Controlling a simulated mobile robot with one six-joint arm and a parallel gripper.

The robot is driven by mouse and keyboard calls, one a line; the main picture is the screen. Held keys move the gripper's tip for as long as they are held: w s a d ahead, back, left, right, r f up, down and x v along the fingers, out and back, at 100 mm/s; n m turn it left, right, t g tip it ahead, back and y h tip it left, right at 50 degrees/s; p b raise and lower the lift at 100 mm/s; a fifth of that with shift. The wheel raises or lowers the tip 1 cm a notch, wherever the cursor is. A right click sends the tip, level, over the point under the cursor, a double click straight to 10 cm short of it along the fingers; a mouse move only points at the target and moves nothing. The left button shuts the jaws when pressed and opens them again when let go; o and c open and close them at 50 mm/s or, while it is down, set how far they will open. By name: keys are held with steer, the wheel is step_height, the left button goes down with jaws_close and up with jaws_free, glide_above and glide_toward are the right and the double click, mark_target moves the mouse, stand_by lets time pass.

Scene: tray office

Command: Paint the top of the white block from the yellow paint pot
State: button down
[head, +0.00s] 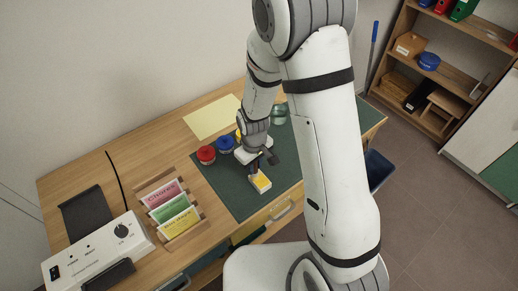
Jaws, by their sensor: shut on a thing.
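The white block (261,187) sits on the dark green mat, near the desk's front edge. Its top shows yellow, with white at the sides. My gripper (262,161) is just above and behind the block, pointing down. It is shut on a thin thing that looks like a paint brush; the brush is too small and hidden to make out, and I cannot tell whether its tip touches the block. The yellow paint pot (238,134) is mostly hidden behind my wrist. A blue pot (225,144) and a red pot (206,154) stand to its left.
The green mat (236,203) is clear left of the block. A greenish glass jar (279,114) stands behind my arm. A yellow sheet (212,118) lies at the back. A wooden card rack (170,208) and a white control box (98,254) are at the left.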

steer(key=shift+w+a, duration=0.1)
steer(key=shift+w, duration=0.9)
steer(key=shift+d+f+b, duration=0.1)
steer(key=shift+d+b, duration=0.1)
steer(key=shift+b, duration=0.1)
steer(key=shift+s+d+r, duration=0.1)
steer(key=shift+s+d, duration=0.15)
steer(key=shift+s, duration=0.4)
steer(key=shift+s+d+r, duration=0.1)
steer(key=shift+s+d, duration=0.15)
steer(key=shift+s, duration=0.35)
steer(key=shift+r+p, duration=0.3)
steer(key=shift+r, duration=0.05)
step_height(320, 180, up, 7)
steer(key=p, duration=0.4)
